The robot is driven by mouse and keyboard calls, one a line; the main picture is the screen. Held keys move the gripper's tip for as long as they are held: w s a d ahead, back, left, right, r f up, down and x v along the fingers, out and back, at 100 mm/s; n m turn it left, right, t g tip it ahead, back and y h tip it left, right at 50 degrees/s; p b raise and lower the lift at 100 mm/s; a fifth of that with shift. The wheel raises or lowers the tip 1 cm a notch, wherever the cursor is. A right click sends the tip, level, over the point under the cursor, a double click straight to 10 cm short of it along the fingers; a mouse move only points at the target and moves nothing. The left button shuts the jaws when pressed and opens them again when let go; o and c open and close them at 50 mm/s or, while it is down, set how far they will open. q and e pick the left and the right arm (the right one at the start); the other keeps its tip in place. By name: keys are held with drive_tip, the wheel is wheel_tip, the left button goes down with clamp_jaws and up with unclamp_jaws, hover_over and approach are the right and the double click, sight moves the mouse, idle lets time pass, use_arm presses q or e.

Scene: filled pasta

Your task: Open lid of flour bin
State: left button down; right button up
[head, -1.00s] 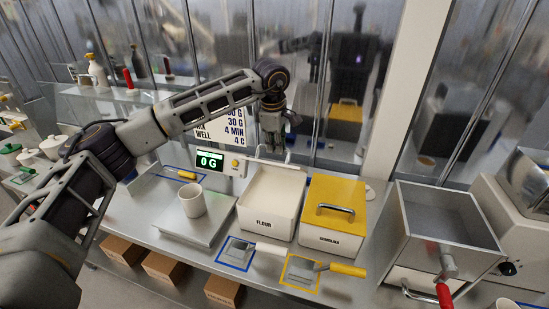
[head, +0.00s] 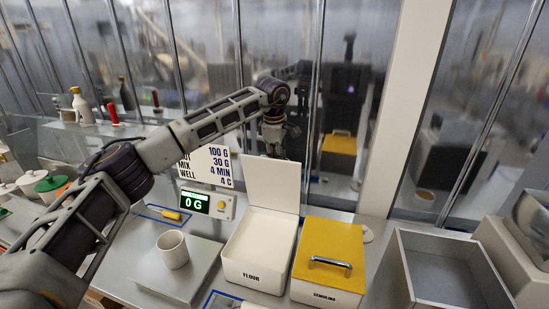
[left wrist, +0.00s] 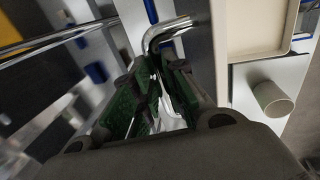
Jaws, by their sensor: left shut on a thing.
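The flour bin (head: 249,268) is a white box with its top open, and its inside shows. Its white lid (head: 272,184) stands up at the bin's back edge, with its inner face towards me. My left gripper (head: 276,141) is at the top of the lid, on its far side, and the lid partly hides it. In the left wrist view, the green-padded fingers (left wrist: 158,90) are shut on a bent metal handle (left wrist: 170,28), the lid's handle. My right gripper is not in view.
The yellow-lidded semolina bin (head: 327,262) is shut and stands close right of the flour bin. A white cup (head: 173,250) stands on the scale plate at left, with a 0 G display (head: 195,203) behind. A glass wall is behind the bins.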

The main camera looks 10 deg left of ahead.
use_arm(q)
drive_tip(key=w+f+p, duration=0.2)
drive_tip(key=w, duration=0.5)
drive_tip(key=shift+d, duration=0.15)
idle(0.3)
drive_tip(key=shift+w, duration=0.3)
idle(0.3)
